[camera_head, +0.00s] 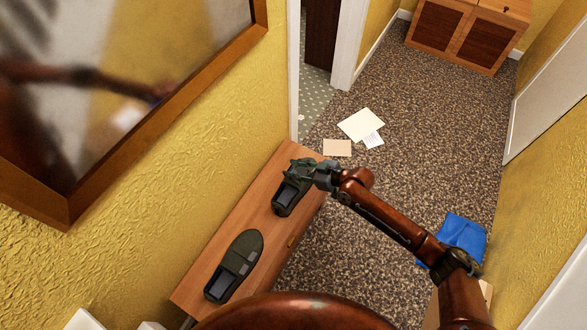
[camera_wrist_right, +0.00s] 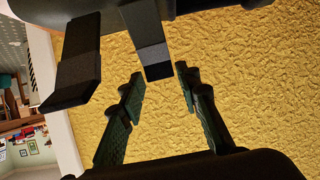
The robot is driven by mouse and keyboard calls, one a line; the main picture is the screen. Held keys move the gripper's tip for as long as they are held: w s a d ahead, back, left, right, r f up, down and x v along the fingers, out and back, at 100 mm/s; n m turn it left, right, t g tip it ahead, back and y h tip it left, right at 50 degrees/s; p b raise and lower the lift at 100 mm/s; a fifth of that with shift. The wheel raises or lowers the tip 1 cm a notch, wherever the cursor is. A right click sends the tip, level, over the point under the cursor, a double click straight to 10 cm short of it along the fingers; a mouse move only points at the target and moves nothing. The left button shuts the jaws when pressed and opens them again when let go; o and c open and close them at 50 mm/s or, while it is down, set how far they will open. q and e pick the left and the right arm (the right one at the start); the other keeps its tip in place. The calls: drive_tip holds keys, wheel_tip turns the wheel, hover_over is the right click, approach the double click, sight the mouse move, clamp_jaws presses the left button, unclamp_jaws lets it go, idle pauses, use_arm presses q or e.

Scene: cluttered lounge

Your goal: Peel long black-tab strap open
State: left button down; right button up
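Two dark shoes stand on a narrow wooden bench: a near shoe (camera_head: 238,262) and a far shoe (camera_head: 288,198). My right gripper (camera_wrist_right: 160,78) is at the upper end of the far shoe and hides part of it in the head view. In the right wrist view its fingers are apart. A strap with a grey band and a black tab (camera_wrist_right: 157,71) reaches down between the fingertips, with gaps seen on both sides. A wider dark strap (camera_wrist_right: 76,65) hangs left of the fingers. My left gripper is not in view.
The wooden bench (camera_head: 215,258) runs along the yellow textured wall (camera_head: 160,190), under a framed mirror (camera_head: 165,125). Papers (camera_head: 360,124) and a blue item (camera_head: 463,234) lie beyond and to the right. Open carpet (camera_head: 430,130) lies between them and a wooden cabinet (camera_head: 467,37).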

drive_tip(key=shift+o, duration=1.2)
drive_tip(key=v, duration=1.2)
drive_tip(key=shift+f, duration=0.15)
